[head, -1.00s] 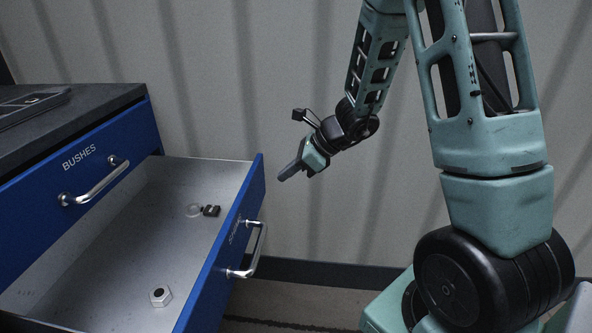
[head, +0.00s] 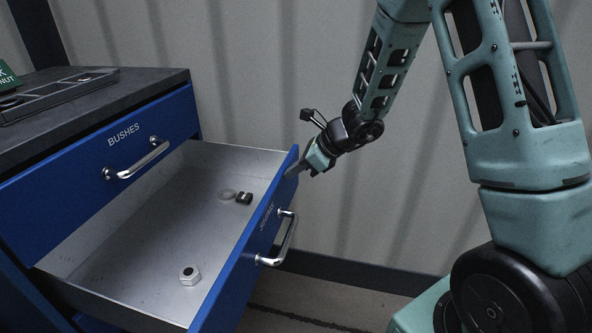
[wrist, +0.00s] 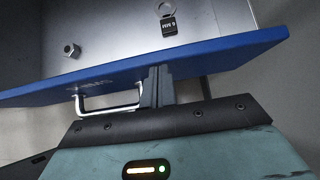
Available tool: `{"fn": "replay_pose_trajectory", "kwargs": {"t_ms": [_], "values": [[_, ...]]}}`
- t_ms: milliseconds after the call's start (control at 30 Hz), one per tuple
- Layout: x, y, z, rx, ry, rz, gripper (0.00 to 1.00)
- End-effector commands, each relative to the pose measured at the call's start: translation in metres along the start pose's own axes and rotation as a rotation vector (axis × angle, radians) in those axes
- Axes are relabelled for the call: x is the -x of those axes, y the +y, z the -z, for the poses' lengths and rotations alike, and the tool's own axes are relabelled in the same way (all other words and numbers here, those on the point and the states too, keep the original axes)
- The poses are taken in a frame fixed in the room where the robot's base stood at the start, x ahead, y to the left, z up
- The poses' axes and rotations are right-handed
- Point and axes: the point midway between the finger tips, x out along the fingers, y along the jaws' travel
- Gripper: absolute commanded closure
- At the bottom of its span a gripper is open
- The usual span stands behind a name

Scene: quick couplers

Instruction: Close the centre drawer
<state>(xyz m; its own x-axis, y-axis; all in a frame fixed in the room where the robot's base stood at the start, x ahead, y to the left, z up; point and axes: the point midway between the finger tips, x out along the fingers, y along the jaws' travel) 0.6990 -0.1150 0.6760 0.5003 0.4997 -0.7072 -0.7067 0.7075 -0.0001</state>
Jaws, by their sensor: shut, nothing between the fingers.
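The centre drawer (head: 250,262) stands pulled well out, with a blue front and a grey metal inside. Its silver bar handle (head: 284,240) is on the outer face. My gripper (head: 290,171) is shut and empty, with its fingertips at the outer face of the drawer front near its far end. In the wrist view the fingers (wrist: 156,92) point at the blue front (wrist: 200,64), just right of the handle (wrist: 108,104). They look to be touching the front or very close to it.
Inside the drawer lie a hex nut (head: 190,274), a pale ring (head: 227,195) and a small black tagged piece (head: 244,198). Above it the blue drawer marked BUSHES (head: 125,142) is shut. A dark tray (head: 70,88) sits on the worktop. A ribbed wall (head: 240,70) stands behind.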

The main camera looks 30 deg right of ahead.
Motion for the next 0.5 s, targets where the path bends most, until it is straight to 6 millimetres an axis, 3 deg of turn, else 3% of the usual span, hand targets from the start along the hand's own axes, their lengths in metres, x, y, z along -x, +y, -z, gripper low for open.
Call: {"fn": "replay_pose_trajectory", "kwargs": {"t_ms": [267, 500], "values": [[-0.02, 0.001, -0.02, 0.003, -0.001, -0.002, 1.0], [-0.061, 0.002, -0.062, 0.005, -0.002, -0.004, 1.0]]}}
